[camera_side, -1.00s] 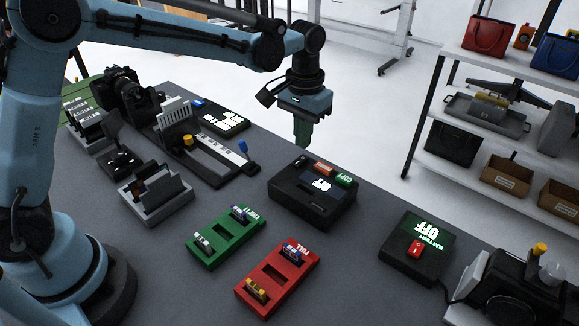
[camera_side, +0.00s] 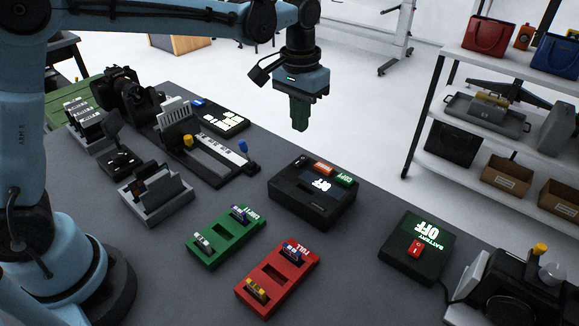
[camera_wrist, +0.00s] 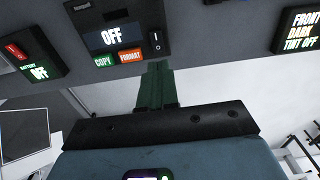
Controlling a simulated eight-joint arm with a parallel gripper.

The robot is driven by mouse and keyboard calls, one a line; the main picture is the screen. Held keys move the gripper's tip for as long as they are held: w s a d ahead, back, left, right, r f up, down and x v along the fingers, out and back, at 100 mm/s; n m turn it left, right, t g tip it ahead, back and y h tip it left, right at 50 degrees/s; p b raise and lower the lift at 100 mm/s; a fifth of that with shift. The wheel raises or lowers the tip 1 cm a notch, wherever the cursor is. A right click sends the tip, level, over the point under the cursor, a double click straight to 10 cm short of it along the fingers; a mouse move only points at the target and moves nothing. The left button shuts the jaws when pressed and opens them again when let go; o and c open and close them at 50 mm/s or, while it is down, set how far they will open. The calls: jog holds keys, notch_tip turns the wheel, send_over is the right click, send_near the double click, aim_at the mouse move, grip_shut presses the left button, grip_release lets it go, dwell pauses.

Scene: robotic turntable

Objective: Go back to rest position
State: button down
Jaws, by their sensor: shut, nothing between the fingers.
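My gripper (camera_side: 300,115) hangs above the far edge of the table, over and beyond the black copier box. Its green fingers are shut together and empty, pointing down. In the wrist view the gripper (camera_wrist: 156,75) shows as closed green fingers, with the black box (camera_wrist: 128,18) beyond them. That box (camera_side: 311,205) has a lit "OFF" screen, a red-orange FORMAT button and a green COPY button. The fingers are apart from everything on the table.
On the table (camera_side: 340,270) stand a green tray (camera_side: 222,248), a red tray (camera_side: 275,273), a battery box (camera_side: 420,258) with a red switch, a camera (camera_side: 125,90) and a grey card holder (camera_side: 150,208). A shelf (camera_side: 455,150) stands beyond, at right.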

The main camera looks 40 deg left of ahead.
jog(key=s+a+t, duration=0.3)
jog(key=s+a, duration=0.1)
jog(key=s, duration=0.4)
jog(key=s+a+t, duration=0.4)
jog(key=s, duration=0.4)
jog(key=shift+s+a+r, duration=0.15)
jog(key=shift+a+r, duration=0.05)
jog(key=shift+a, duration=0.1)
